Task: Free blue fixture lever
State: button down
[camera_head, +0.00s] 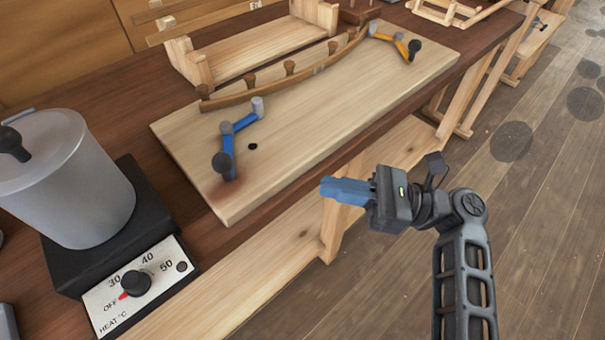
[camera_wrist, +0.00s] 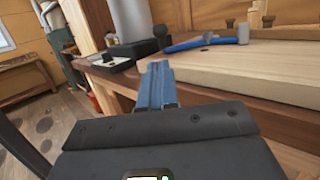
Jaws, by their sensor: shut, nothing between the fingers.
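The blue fixture lever (camera_head: 228,148) is on the near left part of the pale wooden board (camera_head: 300,145). It has a dark round knob (camera_head: 222,162) at its near end and a grey cylinder (camera_head: 257,106) at its far end, close to the curved wooden strip (camera_head: 290,86). The lever also shows in the wrist view (camera_wrist: 200,42), at the board's far side. My gripper (camera_head: 326,188) has blue fingers and is shut and empty. It is in the air off the board's front edge, to the right of the lever and apart from it.
A yellow lever (camera_head: 397,43) holds the strip's far end region. A grey pot (camera_head: 75,180) stands on a heater with a dial panel (camera_head: 140,285) at the left. Wooden pegs line the strip. Open floor lies at the right.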

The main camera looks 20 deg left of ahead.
aim_at(230, 173)
jog(key=p+x, duration=0.1)
jog(key=x, duration=1.2)
jog(key=shift+p, duration=0.35)
jog(key=t+p, duration=0.1)
jog(key=s+m+p, duration=0.1)
jog(key=p, duration=0.1)
jog(key=shift+a+r+t+y, duration=0.3)
jog(key=shift+a+t, duration=0.05)
jog(key=shift+t, duration=0.05)
jog(key=shift+s+a+f+m+t+p, duration=0.3)
jog(key=shift+m+t+p, duration=0.1)
jog(key=shift+t, duration=0.2)
